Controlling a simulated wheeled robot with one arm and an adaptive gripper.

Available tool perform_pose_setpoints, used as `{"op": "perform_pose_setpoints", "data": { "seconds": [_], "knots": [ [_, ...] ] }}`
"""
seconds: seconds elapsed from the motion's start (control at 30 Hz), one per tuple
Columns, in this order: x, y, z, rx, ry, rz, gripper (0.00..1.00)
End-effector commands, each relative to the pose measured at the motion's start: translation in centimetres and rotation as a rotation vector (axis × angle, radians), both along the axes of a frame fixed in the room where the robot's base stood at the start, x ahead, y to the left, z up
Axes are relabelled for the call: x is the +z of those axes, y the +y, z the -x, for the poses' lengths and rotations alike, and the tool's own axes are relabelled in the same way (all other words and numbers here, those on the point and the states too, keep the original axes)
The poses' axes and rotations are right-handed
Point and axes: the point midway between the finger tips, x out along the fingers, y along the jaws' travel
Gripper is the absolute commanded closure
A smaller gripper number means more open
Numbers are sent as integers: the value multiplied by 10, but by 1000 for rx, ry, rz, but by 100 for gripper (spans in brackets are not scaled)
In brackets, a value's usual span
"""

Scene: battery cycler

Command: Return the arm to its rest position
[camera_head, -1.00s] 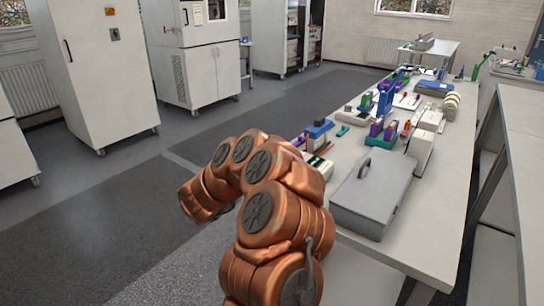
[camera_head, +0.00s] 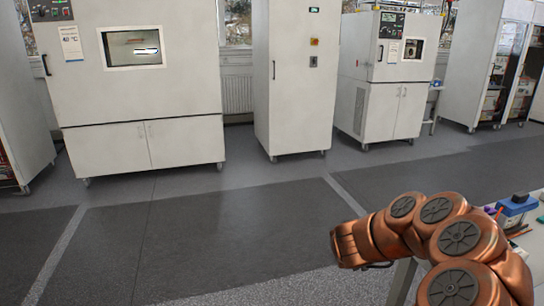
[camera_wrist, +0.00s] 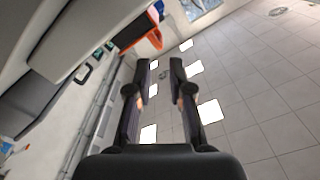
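My copper-coloured arm reaches in from the lower right of the head view, bent, with its end over the grey floor. My gripper (camera_wrist: 160,72) shows in the wrist view with its two dark fingers apart and nothing between them. In the head view the gripper itself cannot be made out past the last arm joint. Beyond the fingers, the wrist view shows a tiled surface with bright panels.
A workbench (camera_head: 404,284) with a blue-topped device (camera_head: 517,205) is at the right, close to my arm. A large chamber with a window (camera_head: 140,88), a tall white cabinet (camera_head: 294,85) and a smaller chamber (camera_head: 383,75) stand behind. The dark floor (camera_head: 205,235) in front is clear.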

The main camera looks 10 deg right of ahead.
Motion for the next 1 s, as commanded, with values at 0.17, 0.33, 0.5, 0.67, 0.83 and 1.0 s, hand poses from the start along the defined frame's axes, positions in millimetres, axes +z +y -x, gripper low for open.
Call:
{"op": "perform_pose_setpoints", "data": {
  "seconds": [0.17,0.33,0.5,0.67,0.83,1.0],
  "knots": [
    [7,10,-22,89,-29,-33,80],
    [28,45,-77,327,-84,-113,80],
    [51,103,-128,603,-103,-194,80],
    [70,169,-158,858,-77,-260,80],
    [86,244,-169,1113,-7,-319,80],
    [94,315,-158,1343,108,-370,80]
  ]
}}
